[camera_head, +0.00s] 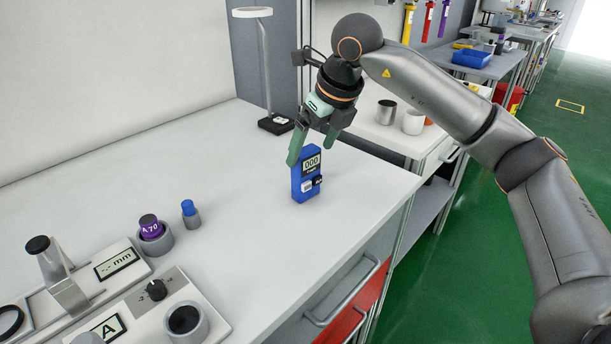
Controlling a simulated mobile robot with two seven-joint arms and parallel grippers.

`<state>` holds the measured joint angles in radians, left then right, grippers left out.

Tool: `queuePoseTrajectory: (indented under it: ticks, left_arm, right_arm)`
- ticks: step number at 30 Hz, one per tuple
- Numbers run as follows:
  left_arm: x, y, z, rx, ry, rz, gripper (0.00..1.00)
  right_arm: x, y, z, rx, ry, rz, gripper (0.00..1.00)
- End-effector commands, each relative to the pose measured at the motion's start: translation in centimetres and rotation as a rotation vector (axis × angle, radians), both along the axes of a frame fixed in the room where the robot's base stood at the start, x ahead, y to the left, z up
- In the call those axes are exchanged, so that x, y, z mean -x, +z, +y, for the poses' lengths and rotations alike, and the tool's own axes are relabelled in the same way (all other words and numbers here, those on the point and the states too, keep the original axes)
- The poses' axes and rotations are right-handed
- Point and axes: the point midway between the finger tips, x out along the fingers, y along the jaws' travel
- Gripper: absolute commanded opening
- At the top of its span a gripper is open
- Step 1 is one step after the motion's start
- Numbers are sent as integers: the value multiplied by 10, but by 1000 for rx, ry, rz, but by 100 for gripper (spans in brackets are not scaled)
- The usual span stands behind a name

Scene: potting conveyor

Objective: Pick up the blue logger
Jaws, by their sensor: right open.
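The blue logger (297,186) is a small upright blue box with a display reading 000 and a small black-and-white part on its front. It stands on the white bench top near the bench's right end. My right gripper (312,149) is open and points down, just above and behind the logger. Its green fingers are spread, one near the logger's upper left and the other farther right. The fingers look empty, and I cannot tell whether one touches the logger. My left gripper is not in view.
A lamp on a black base (276,124) stands behind the gripper. A purple-topped piece (149,225), a blue-capped piece (189,209) and measuring devices (118,259) sit at the left. Cups (413,122) stand on a farther bench. The bench around the logger is clear.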

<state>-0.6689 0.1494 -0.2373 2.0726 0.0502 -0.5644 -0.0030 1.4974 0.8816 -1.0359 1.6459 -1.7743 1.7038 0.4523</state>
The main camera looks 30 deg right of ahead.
Motion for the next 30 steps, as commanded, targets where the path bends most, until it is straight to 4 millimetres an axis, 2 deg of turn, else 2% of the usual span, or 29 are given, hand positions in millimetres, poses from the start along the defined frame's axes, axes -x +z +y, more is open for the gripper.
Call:
queuePoseTrajectory:
  ticks: [5, 12, 15, 23, 30]
  left_arm:
    - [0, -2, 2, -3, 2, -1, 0]
    - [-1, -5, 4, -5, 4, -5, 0]
    - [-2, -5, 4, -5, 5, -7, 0]
    - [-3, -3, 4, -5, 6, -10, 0]
    - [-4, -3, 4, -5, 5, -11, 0]
  right_arm:
    - [-6, -12, 2, -1, 0, 0, 100]
    - [-24, -43, 7, 0, 2, 2, 100]
    - [-27, -50, 9, -1, 3, -1, 100]
    - [-28, -52, 9, -2, 3, -2, 100]
    - [-28, -52, 9, -2, 3, -2, 74]
